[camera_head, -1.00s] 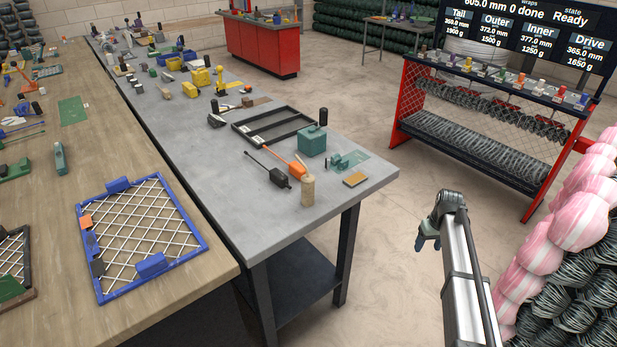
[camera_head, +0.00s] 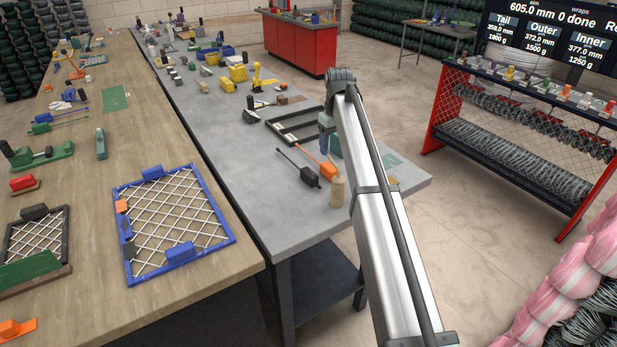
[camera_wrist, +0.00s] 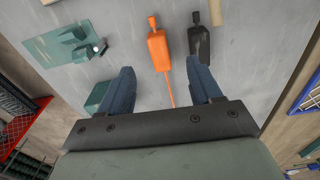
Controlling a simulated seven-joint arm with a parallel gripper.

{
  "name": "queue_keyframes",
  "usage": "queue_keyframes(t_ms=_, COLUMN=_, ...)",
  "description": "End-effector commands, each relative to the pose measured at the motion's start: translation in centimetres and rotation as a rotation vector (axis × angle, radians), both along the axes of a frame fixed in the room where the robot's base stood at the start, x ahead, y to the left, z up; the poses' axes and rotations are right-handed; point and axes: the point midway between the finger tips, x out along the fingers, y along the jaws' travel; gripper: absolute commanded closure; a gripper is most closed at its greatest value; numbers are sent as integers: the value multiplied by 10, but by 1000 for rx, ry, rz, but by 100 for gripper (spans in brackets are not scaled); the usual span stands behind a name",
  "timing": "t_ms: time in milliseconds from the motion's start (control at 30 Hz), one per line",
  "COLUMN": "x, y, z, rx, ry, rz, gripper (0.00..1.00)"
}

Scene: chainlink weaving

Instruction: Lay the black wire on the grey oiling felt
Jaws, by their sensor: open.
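My gripper (camera_head: 325,140) hangs over the near end of the grey bench. In the wrist view my gripper (camera_wrist: 161,68) has its two blue-grey fingers wide apart with nothing held between them. An orange-bodied tool with a thin rod (camera_wrist: 158,50) lies on the bench below, in line with the gap. A black-bodied tool (camera_wrist: 199,43) lies beside it, near the right finger; it also shows in the head view (camera_head: 309,177). I cannot make out a separate black wire or a grey oiling felt with certainty.
A green block (camera_wrist: 96,97) is partly hidden by the left finger, and a green plate with a fixture (camera_wrist: 70,45) lies beyond it. A tan cylinder (camera_head: 337,190) stands near the bench edge. A blue mesh frame (camera_head: 232,238) lies on the wooden bench to the left.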

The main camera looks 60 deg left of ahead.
Motion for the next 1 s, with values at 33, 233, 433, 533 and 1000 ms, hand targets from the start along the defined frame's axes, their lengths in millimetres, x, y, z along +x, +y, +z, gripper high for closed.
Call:
queue_keyframes(t_ms=33, x=-18, y=14, z=9, rx=-8, ry=0, rz=21, gripper=36)
queue_keyframes(t_ms=233, x=-61, y=34, z=27, rx=-38, ry=4, rz=62, gripper=36)
queue_keyframes(t_ms=433, x=-69, y=36, z=22, rx=-44, ry=5, rz=68, gripper=36)
queue_keyframes(t_ms=533, x=-69, y=35, z=12, rx=-44, ry=6, rz=68, gripper=36)
queue_keyframes(t_ms=1000, x=-68, y=36, z=-55, rx=-43, ry=5, rz=68, gripper=36)
